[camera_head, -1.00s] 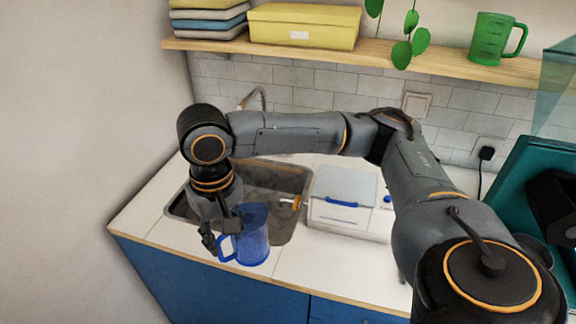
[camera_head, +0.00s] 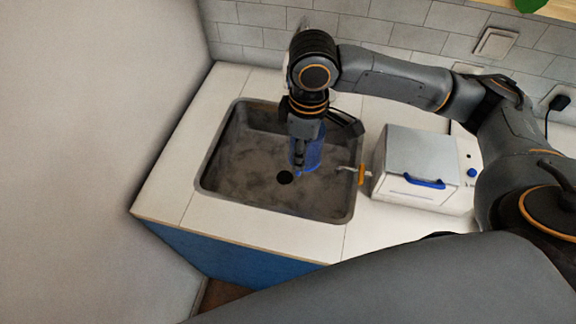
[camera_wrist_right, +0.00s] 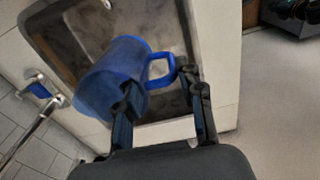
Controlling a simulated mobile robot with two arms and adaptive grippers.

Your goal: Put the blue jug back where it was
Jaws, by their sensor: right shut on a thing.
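The blue jug (camera_head: 313,152) is over the sink (camera_head: 230,205) in the head view, partly hidden behind my right gripper (camera_head: 302,160). In the right wrist view the see-through blue jug (camera_wrist_right: 112,72) has its handle toward my right gripper (camera_wrist_right: 165,82). The gripper is shut on the jug at its handle side; the exact contact is partly hidden. I cannot tell how high the jug is above the sink floor. My left gripper is not in view.
A white box (camera_head: 415,155) with a blue handle stands on the counter right of the sink, with a small orange-ended part (camera_head: 361,175) beside it. The white counter (camera_head: 165,190) left of the sink is clear. The tiled wall (camera_head: 395,35) is behind.

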